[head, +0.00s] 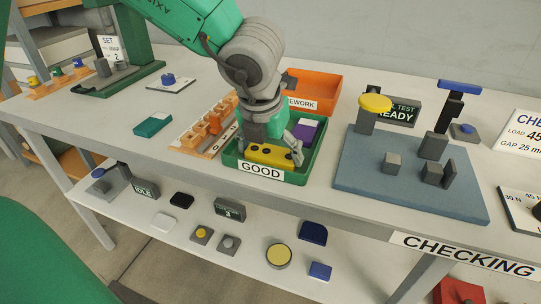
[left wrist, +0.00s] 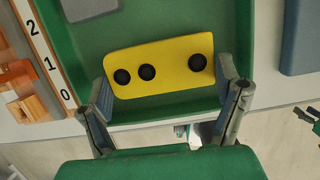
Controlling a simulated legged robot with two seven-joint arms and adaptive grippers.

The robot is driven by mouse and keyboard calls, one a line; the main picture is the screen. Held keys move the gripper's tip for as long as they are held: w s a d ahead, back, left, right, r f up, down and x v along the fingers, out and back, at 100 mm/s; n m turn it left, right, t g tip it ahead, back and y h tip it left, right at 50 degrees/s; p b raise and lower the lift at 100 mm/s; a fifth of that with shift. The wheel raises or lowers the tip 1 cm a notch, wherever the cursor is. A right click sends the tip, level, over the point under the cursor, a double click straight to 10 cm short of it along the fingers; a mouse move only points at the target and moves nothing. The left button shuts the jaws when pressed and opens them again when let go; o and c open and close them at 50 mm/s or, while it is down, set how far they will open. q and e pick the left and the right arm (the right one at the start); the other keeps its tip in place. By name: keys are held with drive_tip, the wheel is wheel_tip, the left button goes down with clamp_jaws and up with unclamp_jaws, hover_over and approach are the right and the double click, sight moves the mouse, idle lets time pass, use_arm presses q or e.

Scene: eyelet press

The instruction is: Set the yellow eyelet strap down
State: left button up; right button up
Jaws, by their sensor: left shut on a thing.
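The yellow eyelet strap (head: 270,156) is a yellow bar with three black holes. It is at the front of the green tray labelled GOOD (head: 318,158). In the left wrist view the strap (left wrist: 170,68) lies crosswise between the fingers of my left gripper (left wrist: 168,98), which is shut on its two ends. Green tray floor (left wrist: 150,22) shows behind it; I cannot tell whether the strap touches that floor. In the head view my left gripper (head: 270,148) reaches down into the tray from above.
A purple-and-white block (head: 306,130) sits in the same tray, right of my gripper. An orange REWORK tray (head: 318,86) stands behind. A numbered rack with orange blocks (head: 208,126) is to the left. A blue-grey test plate (head: 385,185) with raised fixtures is to the right.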

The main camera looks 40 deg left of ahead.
use_arm(q)
drive_tip(key=o, duration=1)
drive_tip(key=shift+a, duration=0.25)
drive_tip(key=shift+r, duration=0.1)
drive_tip(key=shift+s+d+r, duration=0.1)
drive_tip(key=shift+r, duration=0.25)
drive_tip(key=p+v, duration=0.4)
drive_tip(key=v, duration=0.7)
drive_tip(key=shift+r, duration=0.1)
